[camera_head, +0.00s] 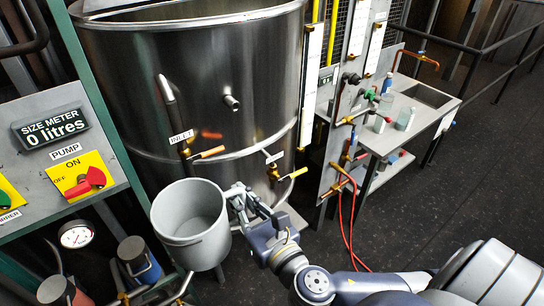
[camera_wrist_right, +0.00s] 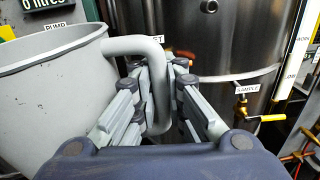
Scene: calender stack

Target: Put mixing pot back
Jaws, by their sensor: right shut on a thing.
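The mixing pot (camera_head: 192,228) is a light grey, open-topped pot, upright in front of the steel tank at the lower left of the head view. It looks empty. In the right wrist view the pot (camera_wrist_right: 45,95) fills the left side, and its curved side handle (camera_wrist_right: 135,46) runs down between my fingers. My right gripper (camera_head: 241,196) is at the pot's right side, shut on the handle. The pot's underside is hard to make out, so I cannot tell whether it rests on something. My left gripper is not in view.
A large steel tank (camera_head: 215,80) with inlet and sample valves stands close behind the pot. A control panel (camera_head: 70,150) is at left, with pipes and a gauge (camera_head: 76,236) below. A small bench (camera_head: 425,115) with bottles is at right. Dark floor (camera_head: 430,210) is open at right.

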